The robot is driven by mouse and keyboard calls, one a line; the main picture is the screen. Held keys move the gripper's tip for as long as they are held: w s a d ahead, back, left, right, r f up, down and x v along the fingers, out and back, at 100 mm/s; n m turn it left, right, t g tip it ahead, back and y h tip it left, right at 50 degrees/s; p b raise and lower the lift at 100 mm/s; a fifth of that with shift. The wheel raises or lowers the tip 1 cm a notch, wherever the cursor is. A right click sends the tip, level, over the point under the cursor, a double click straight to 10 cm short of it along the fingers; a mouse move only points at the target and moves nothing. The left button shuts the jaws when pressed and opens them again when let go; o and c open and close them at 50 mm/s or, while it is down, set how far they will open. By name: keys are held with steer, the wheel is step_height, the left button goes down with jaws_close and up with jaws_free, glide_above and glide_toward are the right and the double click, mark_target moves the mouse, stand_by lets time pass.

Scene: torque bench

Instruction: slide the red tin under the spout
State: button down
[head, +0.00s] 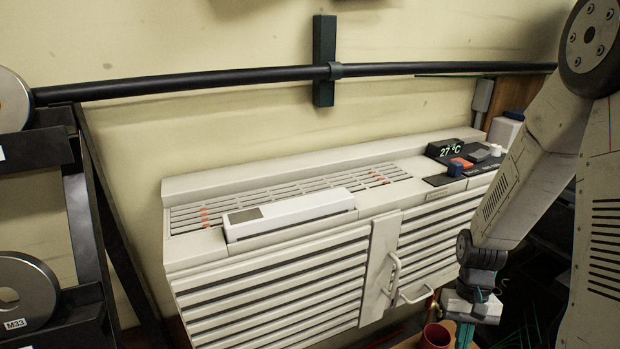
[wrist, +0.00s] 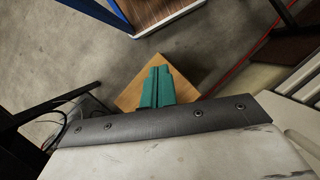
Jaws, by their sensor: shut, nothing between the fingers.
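The red tin (head: 436,337) is at the bottom edge of the head view, cut off by the frame, with its open round top showing. My gripper (head: 464,336) is just right of it in that view, pointing down. In the wrist view my green fingers (wrist: 157,86) are together, with nothing between them, above a wooden surface (wrist: 128,101). I cannot tell whether they touch the tin or the wood. The tin does not show in the wrist view, and I cannot make out a spout in either view.
A black rack (head: 75,180) with metal discs is at left. In the wrist view, a blue-edged unit (wrist: 110,14) stands beyond open grey floor.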

steer(key=s+a+r+n+t, duration=0.1)
steer(key=s+a+r, duration=0.2)
steer(key=r, duration=0.6)
steer(key=s+a+r+n+t, duration=0.1)
steer(key=s+r, duration=0.4)
steer(key=r, duration=0.5)
steer(key=s+a+r+t+h, duration=0.1)
steer(key=s+a+r+t, duration=0.2)
steer(key=r, duration=0.7)
steer(key=shift+s+a+r+n, duration=0.15)
steer(key=shift+s+a+n, duration=0.25)
steer(key=shift+s+a, duration=0.55)
steer(key=shift+w+a, duration=0.25)
